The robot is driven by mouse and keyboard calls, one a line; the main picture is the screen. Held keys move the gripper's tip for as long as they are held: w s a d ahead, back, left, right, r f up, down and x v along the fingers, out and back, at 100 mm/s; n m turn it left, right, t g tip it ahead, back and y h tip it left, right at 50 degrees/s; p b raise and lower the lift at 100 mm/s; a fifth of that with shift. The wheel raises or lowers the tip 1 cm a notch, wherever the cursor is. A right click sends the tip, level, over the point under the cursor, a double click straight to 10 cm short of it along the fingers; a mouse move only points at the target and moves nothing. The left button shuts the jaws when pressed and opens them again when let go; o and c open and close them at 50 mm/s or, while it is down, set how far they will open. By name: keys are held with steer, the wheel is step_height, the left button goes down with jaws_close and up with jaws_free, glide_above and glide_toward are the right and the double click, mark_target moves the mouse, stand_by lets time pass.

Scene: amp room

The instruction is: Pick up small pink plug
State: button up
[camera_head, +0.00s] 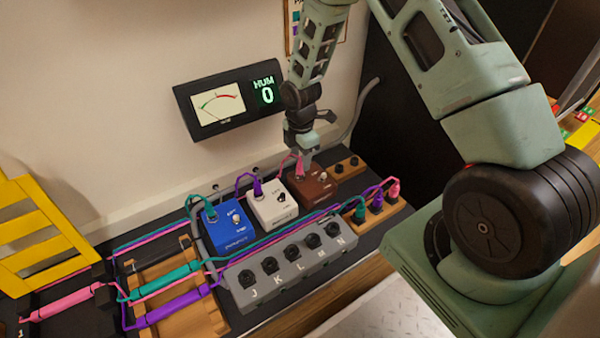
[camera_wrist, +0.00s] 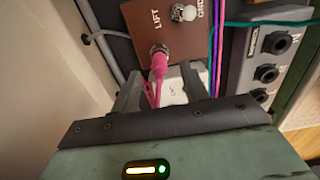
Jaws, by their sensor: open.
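A small pink plug (camera_wrist: 158,64) stands in a socket marked LIFT on a brown box (camera_wrist: 130,14). In the head view this plug (camera_head: 300,170) shows just below my gripper (camera_head: 302,150), at the brown box (camera_head: 320,188). In the wrist view my gripper (camera_wrist: 162,74) is open, with one finger on each side of the plug and its pink cable. I see gaps between the plug and both fingers. Another small pink plug (camera_head: 393,187) stands in a wooden block (camera_head: 384,214) to the right, beside purple and teal plugs.
White (camera_head: 272,207) and blue (camera_head: 233,228) boxes with cabled plugs stand left of the brown one. A grey socket strip (camera_head: 290,268) lies in front. Larger pink, teal and purple cylinders lie at left. A meter (camera_head: 225,97) hangs on the wall behind.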

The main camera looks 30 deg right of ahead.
mark_target(300, 162)
step_height(300, 162, down, 4)
steer(key=b, duration=0.3)
steer(key=shift+a+f, duration=0.1)
steer(key=shift+f, duration=0.15)
steer(key=shift+r, duration=0.1)
steer(key=shift+c, duration=0.4)
jaws_close()
steer(key=shift+r, duration=0.1)
